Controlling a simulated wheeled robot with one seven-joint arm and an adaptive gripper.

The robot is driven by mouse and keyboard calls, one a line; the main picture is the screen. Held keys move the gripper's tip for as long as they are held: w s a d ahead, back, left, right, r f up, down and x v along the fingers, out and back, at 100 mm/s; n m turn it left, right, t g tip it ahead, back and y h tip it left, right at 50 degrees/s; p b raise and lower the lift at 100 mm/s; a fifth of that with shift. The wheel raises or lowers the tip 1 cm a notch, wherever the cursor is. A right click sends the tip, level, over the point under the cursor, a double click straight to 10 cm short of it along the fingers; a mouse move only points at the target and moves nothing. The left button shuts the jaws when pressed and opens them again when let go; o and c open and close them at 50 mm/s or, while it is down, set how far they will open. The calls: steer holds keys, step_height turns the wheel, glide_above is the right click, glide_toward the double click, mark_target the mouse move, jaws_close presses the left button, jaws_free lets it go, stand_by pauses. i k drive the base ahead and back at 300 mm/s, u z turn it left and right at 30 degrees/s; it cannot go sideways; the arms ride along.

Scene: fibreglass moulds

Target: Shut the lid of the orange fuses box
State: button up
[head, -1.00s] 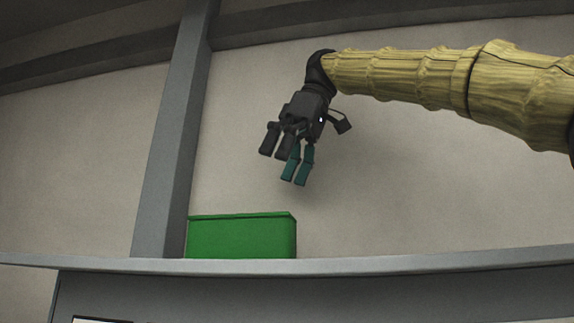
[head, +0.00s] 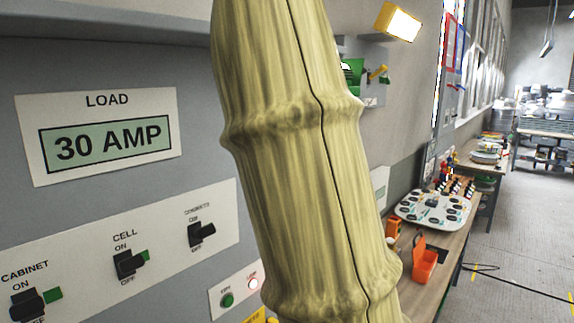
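An orange box (head: 424,266) stands on the wooden bench (head: 448,262) at the lower right. It is small and far off, and no label on it can be read. An orange flap at its upper left edge looks like its lid (head: 419,243), raised and open. My gripper is outside the picture. Only a yellow link of my arm shows, crossing the middle from top to bottom and hiding part of the wall and bench.
A grey panel with a 30 AMP sign (head: 108,136) and several black switches (head: 128,262) fills the left. A white board with dark patches (head: 436,208) lies behind the box. A black cable (head: 482,267) lies on the otherwise open floor at right.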

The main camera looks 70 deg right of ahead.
mark_target(419, 248)
steer(key=z, duration=3)
